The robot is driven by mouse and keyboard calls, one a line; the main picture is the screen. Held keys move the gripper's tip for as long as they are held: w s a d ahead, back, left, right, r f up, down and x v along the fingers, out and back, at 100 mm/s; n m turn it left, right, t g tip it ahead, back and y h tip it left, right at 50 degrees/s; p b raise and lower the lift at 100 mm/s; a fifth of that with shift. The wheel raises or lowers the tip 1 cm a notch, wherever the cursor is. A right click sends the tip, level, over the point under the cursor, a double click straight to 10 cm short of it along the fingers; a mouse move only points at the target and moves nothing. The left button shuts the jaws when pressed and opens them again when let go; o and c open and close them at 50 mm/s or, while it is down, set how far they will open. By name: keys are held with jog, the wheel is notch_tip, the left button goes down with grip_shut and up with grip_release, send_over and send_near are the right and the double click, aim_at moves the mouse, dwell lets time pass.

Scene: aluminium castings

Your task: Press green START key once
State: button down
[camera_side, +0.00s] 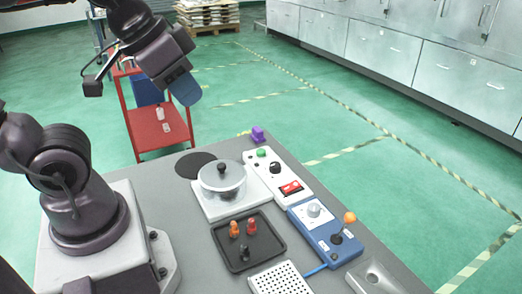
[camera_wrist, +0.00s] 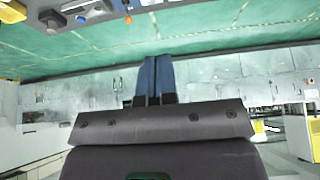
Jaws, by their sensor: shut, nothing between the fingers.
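The green key (camera_side: 261,153) is a small round button at the far end of a white control box (camera_side: 290,196). The box also carries a black knob (camera_side: 275,167) and a red rocker switch (camera_side: 291,188). My gripper (camera_side: 187,92) is shut and empty, with blue fingers. It is raised well above the table, up and to the left of the key in the side view, and touches nothing. In the wrist view its fingers (camera_wrist: 156,78) are together and point away from the table. I cannot make out the green key in the wrist view.
A pot with a glass lid (camera_side: 222,179) stands left of the white box. A black tray (camera_side: 247,240) with small orange, red and black pieces and a blue box (camera_side: 326,230) with an orange ball knob (camera_side: 350,217) are nearer.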

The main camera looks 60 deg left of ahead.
jog(key=m+t, duration=0.4)
jog(key=m, duration=0.4)
send_over(261, 151)
notch_tip(261, 151, down, 20)
jog(key=shift+d+y, duration=0.15)
jog(key=shift+y, duration=0.35)
jog(key=shift+f, duration=4.45)
